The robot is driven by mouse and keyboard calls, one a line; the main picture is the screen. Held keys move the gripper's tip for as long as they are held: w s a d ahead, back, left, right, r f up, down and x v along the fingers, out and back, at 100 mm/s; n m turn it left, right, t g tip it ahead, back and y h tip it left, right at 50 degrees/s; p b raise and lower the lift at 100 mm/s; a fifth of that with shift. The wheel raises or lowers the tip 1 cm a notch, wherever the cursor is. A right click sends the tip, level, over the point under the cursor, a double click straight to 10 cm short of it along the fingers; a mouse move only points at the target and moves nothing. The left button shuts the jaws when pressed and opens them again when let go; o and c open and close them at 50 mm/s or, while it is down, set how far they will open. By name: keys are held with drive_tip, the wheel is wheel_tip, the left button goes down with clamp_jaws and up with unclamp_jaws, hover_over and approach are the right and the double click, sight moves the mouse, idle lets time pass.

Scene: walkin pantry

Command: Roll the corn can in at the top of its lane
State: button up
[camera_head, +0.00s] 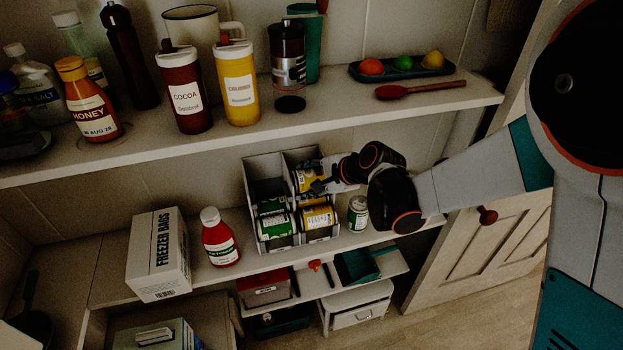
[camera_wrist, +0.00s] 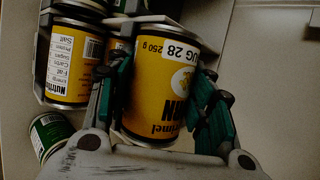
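The yellow corn can (camera_head: 307,180) is at the upper part of the right lane of the white two-lane can rack (camera_head: 249,183). In the wrist view the corn can (camera_wrist: 157,85) sits between my gripper's teal fingers, its label upside down. My gripper (camera_head: 322,183) appears shut on it, with a finger against each side. Another yellow can (camera_head: 317,217) lies on its side at the bottom of the right lane; a yellow can also shows in the wrist view (camera_wrist: 74,65). Green-labelled cans (camera_head: 276,226) lie in the left lane. Whether the held can touches the lane is unclear.
A small green-labelled can (camera_head: 358,213) stands just right of the rack. A red bottle (camera_head: 219,238) and a freezer bags box (camera_head: 158,255) stand left of it.

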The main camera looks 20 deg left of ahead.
drive_tip(key=o, duration=0.5)
drive_tip(key=v, duration=1.1)
drive_tip(key=s+d+r+n+t+h, duration=0.1)
drive_tip(key=s+d+n+h, duration=0.2)
drive_tip(key=s+d, duration=0.3)
drive_tip(key=s+d+r+n+h, duration=0.2)
drive_tip(key=s+d, duration=0.5)
drive_tip(key=d, duration=0.6)
drive_tip(key=s+d+r+n+t+h, duration=0.1)
drive_tip(key=s+d+r+n+h, duration=0.1)
drive_tip(key=s+d, duration=0.4)
drive_tip(key=shift+s+d+r+n+t+h, duration=0.15)
drive_tip(key=shift+d+n+h, duration=0.25)
drive_tip(key=shift+d+n, duration=0.55)
drive_tip(key=shift+d+r+n+t+h, duration=0.15)
drive_tip(key=shift+d+n+h, duration=0.3)
drive_tip(key=shift+d, duration=0.95)
drive_tip(key=shift+f, duration=0.15)
